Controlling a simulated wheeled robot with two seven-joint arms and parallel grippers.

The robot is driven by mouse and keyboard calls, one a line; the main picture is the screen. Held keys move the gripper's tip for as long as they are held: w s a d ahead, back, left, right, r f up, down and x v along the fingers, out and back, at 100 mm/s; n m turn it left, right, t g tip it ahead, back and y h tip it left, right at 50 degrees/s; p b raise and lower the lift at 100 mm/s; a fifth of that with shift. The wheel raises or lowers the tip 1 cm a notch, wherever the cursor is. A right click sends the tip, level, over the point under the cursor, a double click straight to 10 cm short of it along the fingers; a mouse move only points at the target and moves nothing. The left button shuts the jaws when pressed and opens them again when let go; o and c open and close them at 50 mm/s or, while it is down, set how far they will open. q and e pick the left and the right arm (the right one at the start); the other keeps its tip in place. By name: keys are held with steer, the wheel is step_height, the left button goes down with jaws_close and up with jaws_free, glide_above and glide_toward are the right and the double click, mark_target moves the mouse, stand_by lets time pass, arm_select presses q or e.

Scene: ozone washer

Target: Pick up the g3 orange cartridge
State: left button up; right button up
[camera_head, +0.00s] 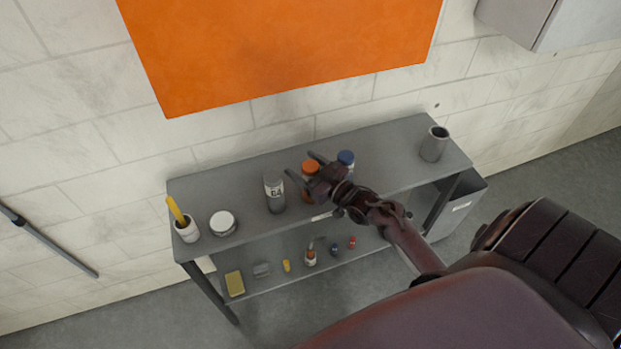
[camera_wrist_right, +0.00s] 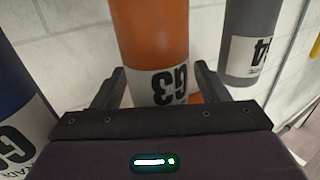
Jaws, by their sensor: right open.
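The G3 orange cartridge (camera_head: 311,167) stands on the grey shelf top in the head view, partly hidden behind my right gripper. In the right wrist view the orange cartridge (camera_wrist_right: 151,45) is upright, with its white G3 label between the two open fingers. My right gripper (camera_head: 303,168) is open, its fingers pointing towards the wall on either side of the cartridge. It also shows in the right wrist view (camera_wrist_right: 162,88). I cannot tell whether the fingers touch it. My left gripper is not in view.
A grey G4 cartridge (camera_head: 274,190) and a blue-capped cartridge (camera_head: 346,159) flank the orange one. A grey cup (camera_head: 434,144), a white jar (camera_head: 223,223) and a white cup with a yellow item (camera_head: 187,229) share the shelf top (camera_head: 390,159). Small items lie on the lower shelf.

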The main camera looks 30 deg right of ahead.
jaws_close()
steer(key=shift+r, duration=0.15)
